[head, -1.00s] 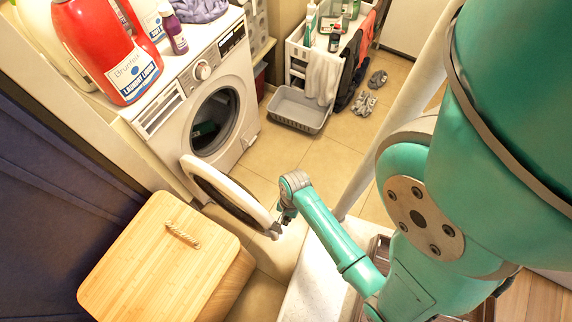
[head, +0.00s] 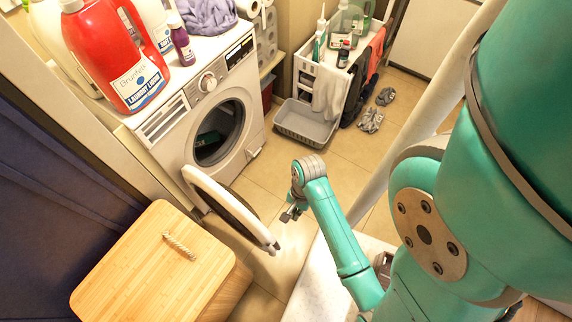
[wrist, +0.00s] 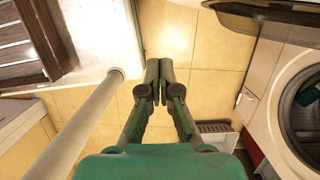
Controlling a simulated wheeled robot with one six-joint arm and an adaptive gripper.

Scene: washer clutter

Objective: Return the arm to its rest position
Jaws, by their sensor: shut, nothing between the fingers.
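My gripper (head: 290,213) is beside the open washer door (head: 232,208), a little to the right of its free edge and apart from it. In the wrist view my gripper (wrist: 160,72) points over bare tiled floor, its fingers together and empty. The white washing machine (head: 212,125) stands with its door swung wide open. A dark green item (head: 207,142) shows inside the drum. In the wrist view the washer's round opening (wrist: 300,110) is at the right.
A wooden hamper (head: 140,262) stands at the front left. A grey basket (head: 305,124) lies on the floor before a white cart (head: 320,72). A pale pole (head: 420,110) rises close to my arm. Red detergent (head: 112,55) stands on the washer. Tiled floor between is clear.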

